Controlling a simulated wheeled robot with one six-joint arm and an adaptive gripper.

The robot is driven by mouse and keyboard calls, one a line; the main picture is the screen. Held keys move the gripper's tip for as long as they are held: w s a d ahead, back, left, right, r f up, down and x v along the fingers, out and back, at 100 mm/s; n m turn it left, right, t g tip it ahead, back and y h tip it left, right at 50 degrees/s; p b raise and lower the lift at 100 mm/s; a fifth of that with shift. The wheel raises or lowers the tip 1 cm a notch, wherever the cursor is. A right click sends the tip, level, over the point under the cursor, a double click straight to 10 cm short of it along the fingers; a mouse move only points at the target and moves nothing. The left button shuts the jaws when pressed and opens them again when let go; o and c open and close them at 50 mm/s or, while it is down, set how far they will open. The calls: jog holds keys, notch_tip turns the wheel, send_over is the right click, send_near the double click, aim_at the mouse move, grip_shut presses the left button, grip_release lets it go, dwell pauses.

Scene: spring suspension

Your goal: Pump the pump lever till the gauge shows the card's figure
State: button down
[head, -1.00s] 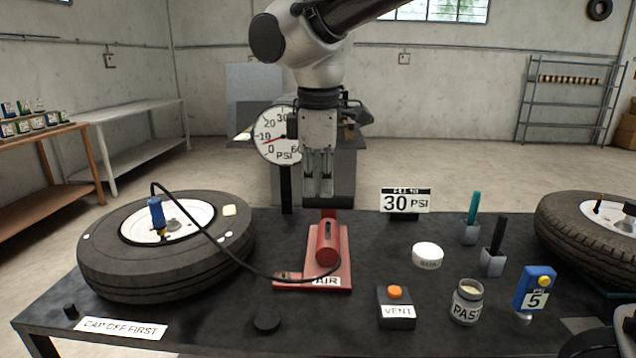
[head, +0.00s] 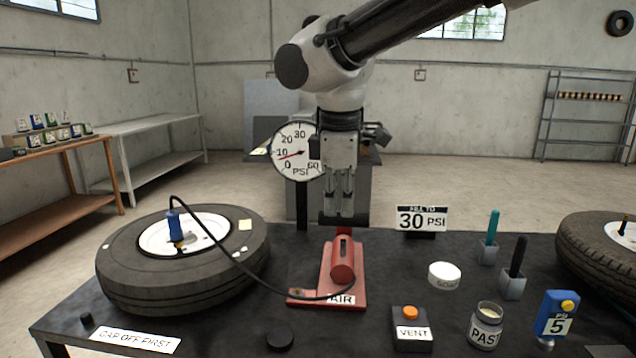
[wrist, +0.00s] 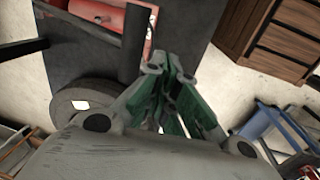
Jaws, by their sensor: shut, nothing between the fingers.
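The red foot-plate pump (head: 343,262), labelled AIR, stands mid-table. Its lever ends in a black crossbar (head: 329,219). My gripper (head: 341,213) points down with its fingers shut and empty, at the crossbar; contact is not clear. The round gauge (head: 299,170) behind has its red needle a little below 10 PSI. The card (head: 422,219) reads 30 PSI. A black hose (head: 225,262) runs from the pump to the blue chuck (head: 174,226) on the left tire (head: 150,282). In the wrist view the shut fingers (wrist: 165,70) show, with the red pump (wrist: 100,12) at upper left.
An orange-buttoned VENT box (head: 412,334), a paste jar (head: 486,328), a white tub (head: 444,275) and a blue PSI 5 device (head: 556,315) stand to the right. A black cap (head: 280,341) lies at the front. A second tire (head: 590,250) is far right.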

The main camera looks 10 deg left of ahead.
jog(key=w, duration=0.2)
jog(key=w+m, duration=0.1)
jog(key=w, duration=0.1)
jog(key=w+m, duration=0.1)
jog(key=shift+w+a+r+g, duration=0.2)
jog(key=shift+w+a+g, duration=0.1)
jog(key=shift+w, duration=0.1)
notch_tip(320, 180, up, 4)
jog(key=m+g, duration=0.1)
jog(key=m, duration=0.1)
jog(key=m+h, duration=0.1)
jog(key=m, duration=0.2)
jog(key=shift+d+g, duration=0.15)
jog(key=shift+g, duration=0.25)
jog(key=shift+s+d+f, duration=0.1)
jog(key=shift+d+f, duration=0.05)
jog(key=shift+f, duration=1.55)
jog(key=shift+s+d+f, duration=0.1)
jog(key=shift+f, duration=1.65)
